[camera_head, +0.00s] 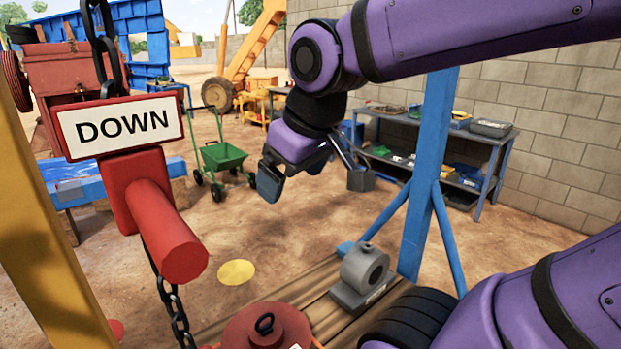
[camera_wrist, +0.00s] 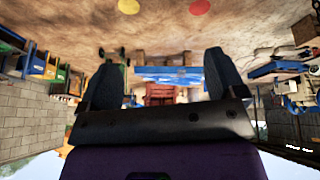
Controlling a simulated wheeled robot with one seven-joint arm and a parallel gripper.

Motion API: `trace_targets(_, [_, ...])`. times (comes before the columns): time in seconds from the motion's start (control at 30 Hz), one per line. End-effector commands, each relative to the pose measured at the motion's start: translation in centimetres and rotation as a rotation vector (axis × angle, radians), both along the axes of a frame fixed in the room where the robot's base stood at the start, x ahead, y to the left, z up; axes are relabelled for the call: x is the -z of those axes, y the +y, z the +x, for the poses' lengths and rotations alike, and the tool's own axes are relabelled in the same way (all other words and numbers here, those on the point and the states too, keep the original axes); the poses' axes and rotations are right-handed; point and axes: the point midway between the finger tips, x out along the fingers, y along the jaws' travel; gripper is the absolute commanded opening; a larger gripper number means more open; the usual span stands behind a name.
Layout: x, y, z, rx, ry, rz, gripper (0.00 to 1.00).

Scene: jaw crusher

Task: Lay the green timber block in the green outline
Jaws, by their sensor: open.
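I cannot make out a green timber block or a green outline in either view. My gripper (camera_head: 308,176) hangs in mid-air near the middle of the head view, on my purple arm. In the wrist view my gripper (camera_wrist: 162,78) shows its two dark fingers spread apart. It is open, with nothing between the fingers.
A red block with a DOWN sign (camera_head: 124,127) hangs on chains close at left. A grey bearing housing (camera_head: 364,272) sits on wooden planks (camera_head: 327,292). A blue post (camera_head: 427,170) and shelves (camera_head: 480,141) stand right. A green cart (camera_head: 222,157) stands behind. Sandy ground is open around a yellow disc (camera_head: 236,272).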

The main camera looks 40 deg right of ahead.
Motion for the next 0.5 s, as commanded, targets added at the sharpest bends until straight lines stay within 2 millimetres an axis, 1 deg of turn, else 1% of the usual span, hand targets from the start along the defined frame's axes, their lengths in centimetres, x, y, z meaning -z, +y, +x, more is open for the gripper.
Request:
trace_targets(0.03, [-0.1, -0.2, -1.1, 0.043, -0.013, 0.023, 0.89])
trace_targets(0.1, [-0.2, -0.3, -2.2, 0.091, -0.021, 0.052, 0.89])
trace_targets(0.2, [-0.2, -0.3, -3.1, 0.134, -0.027, 0.076, 0.89])
trace_targets(0.3, [-0.1, -0.4, -3.5, 0.152, -0.029, 0.087, 0.89])
trace_targets(0.5, [-0.1, -0.4, -3.5, 0.153, -0.028, 0.088, 0.89])
